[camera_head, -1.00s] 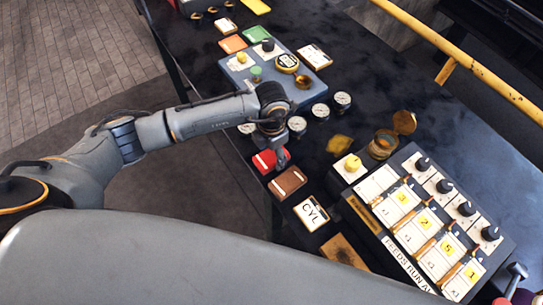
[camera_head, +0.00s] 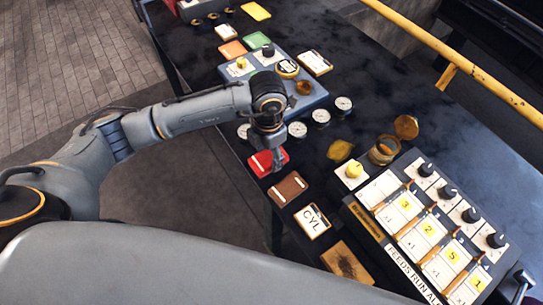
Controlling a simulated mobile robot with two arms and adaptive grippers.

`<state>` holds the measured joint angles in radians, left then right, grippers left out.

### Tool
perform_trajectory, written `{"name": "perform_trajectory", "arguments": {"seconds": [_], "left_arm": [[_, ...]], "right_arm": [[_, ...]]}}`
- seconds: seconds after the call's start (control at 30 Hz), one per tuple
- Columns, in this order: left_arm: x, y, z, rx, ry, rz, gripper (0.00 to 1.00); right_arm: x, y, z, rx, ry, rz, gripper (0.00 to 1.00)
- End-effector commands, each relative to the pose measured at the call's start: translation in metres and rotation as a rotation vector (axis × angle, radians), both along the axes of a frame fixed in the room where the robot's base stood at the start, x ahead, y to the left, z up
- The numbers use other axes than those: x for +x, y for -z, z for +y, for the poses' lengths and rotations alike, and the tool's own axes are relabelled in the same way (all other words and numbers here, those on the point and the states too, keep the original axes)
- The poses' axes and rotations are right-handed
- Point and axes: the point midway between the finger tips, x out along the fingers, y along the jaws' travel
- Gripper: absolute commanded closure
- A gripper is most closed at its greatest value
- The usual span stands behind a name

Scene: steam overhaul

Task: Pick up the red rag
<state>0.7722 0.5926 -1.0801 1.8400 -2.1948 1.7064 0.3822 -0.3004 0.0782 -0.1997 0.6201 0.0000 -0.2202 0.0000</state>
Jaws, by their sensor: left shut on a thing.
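The red rag (camera_head: 261,163) is a flat folded piece with a pale stripe, near the table's left edge in the head view. My left gripper (camera_head: 278,161) points down at the rag's right side and is shut on it. The fingertips are small and partly merge with the rag. The rag appears at table level; I cannot tell whether it is clear of the surface. My right gripper is not in view.
A brown folded rag (camera_head: 288,188) and a CYL card (camera_head: 312,221) lie just nearer. Several round gauges (camera_head: 297,129) stand beyond the gripper. A blue-grey panel (camera_head: 317,98) is behind; a switch panel (camera_head: 430,240) fills the right. Dark table between is partly clear.

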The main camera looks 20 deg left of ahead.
Motion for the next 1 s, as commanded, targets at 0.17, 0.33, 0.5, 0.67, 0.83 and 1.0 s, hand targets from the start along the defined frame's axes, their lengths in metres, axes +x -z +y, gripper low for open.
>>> {"name": "perform_trajectory", "arguments": {"seconds": [0.17,0.33,0.5,0.67,0.83,1.0], "left_arm": [[-0.024,-0.029,0.004,-0.002,0.003,-0.007,0.76],[-0.056,-0.047,0.01,0.0,0.004,-0.004,0.76],[-0.087,-0.063,0.014,-0.001,0.003,-0.004,0.76],[-0.108,-0.073,0.018,-0.001,0.001,-0.003,0.76],[-0.12,-0.079,0.019,-0.001,-0.001,-0.001,0.76],[-0.122,-0.081,0.02,0.001,-0.001,-0.001,0.76]], "right_arm": [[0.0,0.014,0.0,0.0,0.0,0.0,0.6],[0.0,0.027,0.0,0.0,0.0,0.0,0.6],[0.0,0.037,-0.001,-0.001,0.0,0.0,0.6],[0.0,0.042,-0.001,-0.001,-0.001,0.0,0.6],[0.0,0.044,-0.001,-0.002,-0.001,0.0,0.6],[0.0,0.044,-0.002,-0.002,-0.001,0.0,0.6]]}}
